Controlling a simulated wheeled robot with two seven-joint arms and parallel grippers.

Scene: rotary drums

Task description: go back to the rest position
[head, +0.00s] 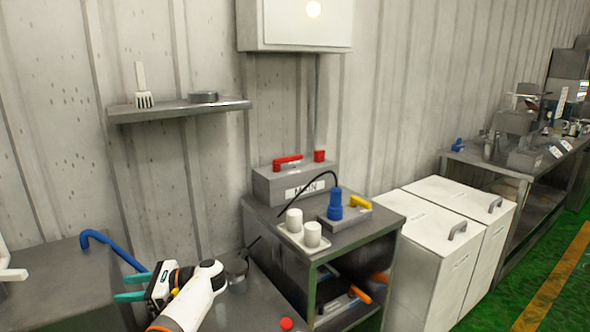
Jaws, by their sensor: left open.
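My left arm comes up from the bottom edge in the head view. Its left gripper (121,287) has two teal fingers pointing left, spread apart, with nothing between them. It is in front of the grey metal cabinet (60,275) at the left, near a blue bent rod (108,246). Whether the fingers touch the cabinet or rod cannot be told. My right gripper is not in view.
A metal stand (357,241) holds a grey box with red parts (290,184), white cups (312,233) and a blue plug (335,205). A red button (286,323) is at the bottom. White cabinets (440,240) stand right; green floor (545,260) is open beyond.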

